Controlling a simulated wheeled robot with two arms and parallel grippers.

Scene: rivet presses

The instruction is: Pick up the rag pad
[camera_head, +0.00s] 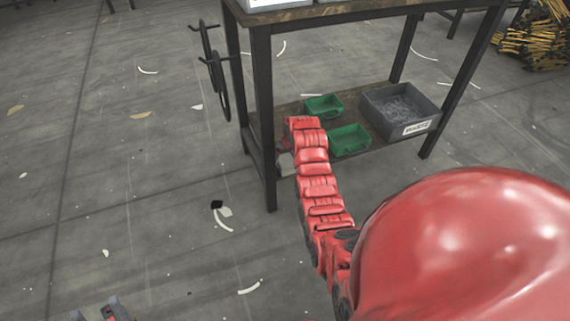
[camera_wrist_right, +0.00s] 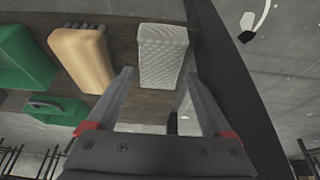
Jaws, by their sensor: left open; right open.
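The rag pad, seen as a pale grey-white block with a textured face (camera_wrist_right: 163,55), lies on the dark shelf in the right wrist view. My right gripper (camera_wrist_right: 157,77) is open. Its two fingertips appear on either side of the pad's near end, and I see no grip on it. I cannot tell if a finger touches it. In the head view my red right arm reaches down to the lower shelf and hides its own gripper. My left gripper (camera_head: 103,312) is open at the bottom left edge, partly cut off and far from the shelf.
A tan brush (camera_wrist_right: 82,60) lies left of the pad, with a green bin (camera_wrist_right: 25,58) beyond. On the lower shelf (camera_head: 372,150) stand green bins (camera_head: 349,139) and a grey labelled bin (camera_head: 400,110). A table leg (camera_head: 264,110) stands close to my right arm.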

